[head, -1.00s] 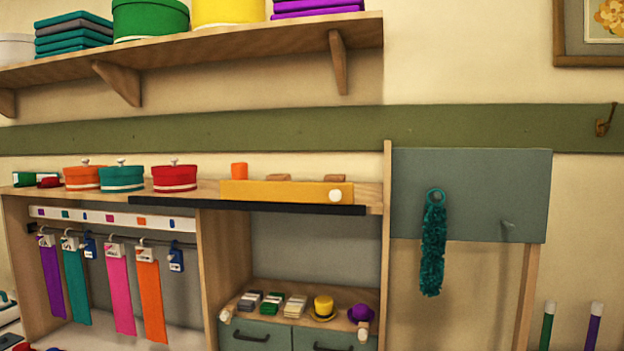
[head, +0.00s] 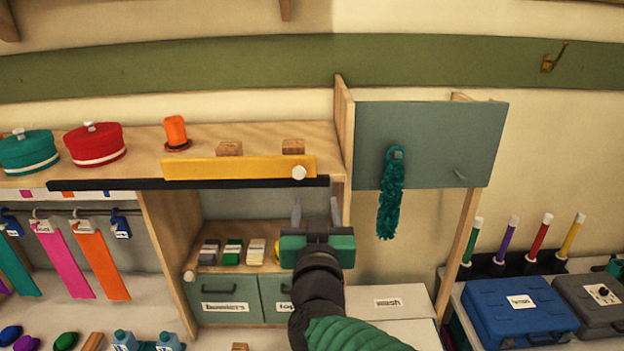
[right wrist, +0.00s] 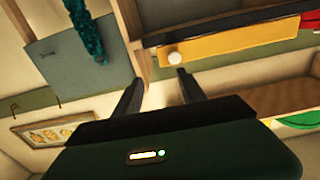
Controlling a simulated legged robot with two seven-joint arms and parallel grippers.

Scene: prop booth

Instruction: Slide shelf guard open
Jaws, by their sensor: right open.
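The shelf guard is a yellow board (head: 238,168) with a white round knob (head: 299,172) at its right end. It stands along the front of the wooden shelf, above a black rail (head: 110,184). The right wrist view also shows the guard (right wrist: 210,47) and its knob (right wrist: 174,58). My right gripper (head: 316,212) is below the knob in the head view, fingers pointing up. In the right wrist view its two fingers are apart with nothing between them, and the knob lies just beyond, not touched. My left gripper is not in view.
An orange hat (head: 176,132) and two wooden blocks (head: 229,149) stand behind the guard. Red (head: 95,145) and teal boxes are to the left. A grey panel (head: 430,140) with a teal duster (head: 391,200) is right of the upright post (head: 343,130). The rail left of the guard is clear.

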